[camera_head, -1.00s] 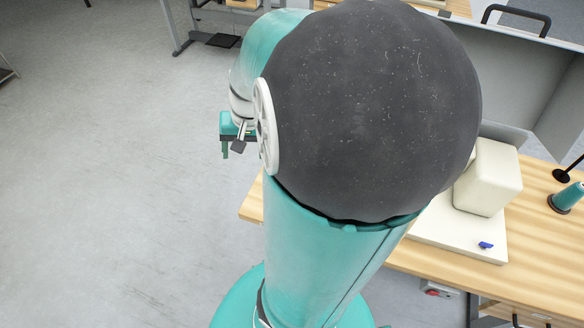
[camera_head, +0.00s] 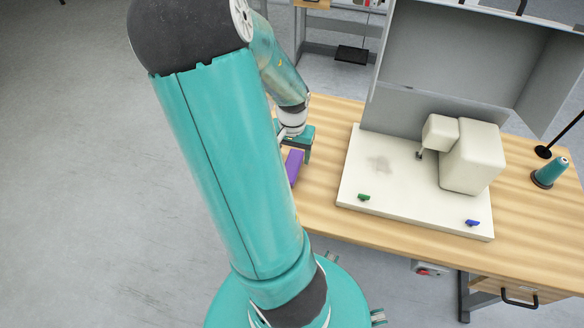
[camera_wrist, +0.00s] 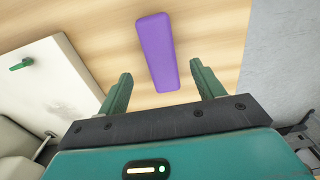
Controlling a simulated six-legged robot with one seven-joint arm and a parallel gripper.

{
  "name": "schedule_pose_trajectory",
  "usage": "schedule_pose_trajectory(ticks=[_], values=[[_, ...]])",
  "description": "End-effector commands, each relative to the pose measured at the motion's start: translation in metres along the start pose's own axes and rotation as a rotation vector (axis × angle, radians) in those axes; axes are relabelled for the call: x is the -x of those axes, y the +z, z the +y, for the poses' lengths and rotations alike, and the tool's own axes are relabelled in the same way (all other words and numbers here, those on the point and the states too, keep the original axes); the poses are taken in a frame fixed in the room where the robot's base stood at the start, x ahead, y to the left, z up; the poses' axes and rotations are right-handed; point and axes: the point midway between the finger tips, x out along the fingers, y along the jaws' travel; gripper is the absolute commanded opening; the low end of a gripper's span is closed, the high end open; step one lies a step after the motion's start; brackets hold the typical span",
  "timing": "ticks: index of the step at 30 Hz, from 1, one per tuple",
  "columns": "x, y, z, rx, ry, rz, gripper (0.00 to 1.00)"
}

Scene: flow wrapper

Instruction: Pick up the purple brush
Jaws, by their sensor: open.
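The purple brush (camera_wrist: 157,50) is a long plain block lying on the wooden table (camera_wrist: 105,30). In the wrist view it lies ahead of my gripper (camera_wrist: 160,82), its near end between the two green fingers in the picture. The fingers are spread apart and hold nothing. In the head view the brush (camera_head: 294,167) lies near the table's left edge, partly hidden by my arm. My gripper (camera_head: 308,152) is beside it there, its fingertips mostly hidden. I cannot tell how high it is above the table.
A cream machine (camera_head: 470,158) stands on a white base plate (camera_head: 385,190) right of the brush. A green piece (camera_head: 364,197) and a blue piece (camera_head: 472,223) lie on the plate. A teal spool (camera_head: 551,172) stands at the far right. A grey panel (camera_head: 440,55) rises behind.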

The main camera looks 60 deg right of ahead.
Motion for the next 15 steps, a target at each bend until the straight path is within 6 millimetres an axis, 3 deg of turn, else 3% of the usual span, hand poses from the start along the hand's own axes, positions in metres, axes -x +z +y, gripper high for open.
schedule_pose_trajectory(ticks=[8, 15], values=[[-0.024, 0.000, 0.000, 0.000, 0.001, -0.002, 0.67], [-0.057, -0.003, 0.000, -0.002, 0.002, -0.003, 0.67]])
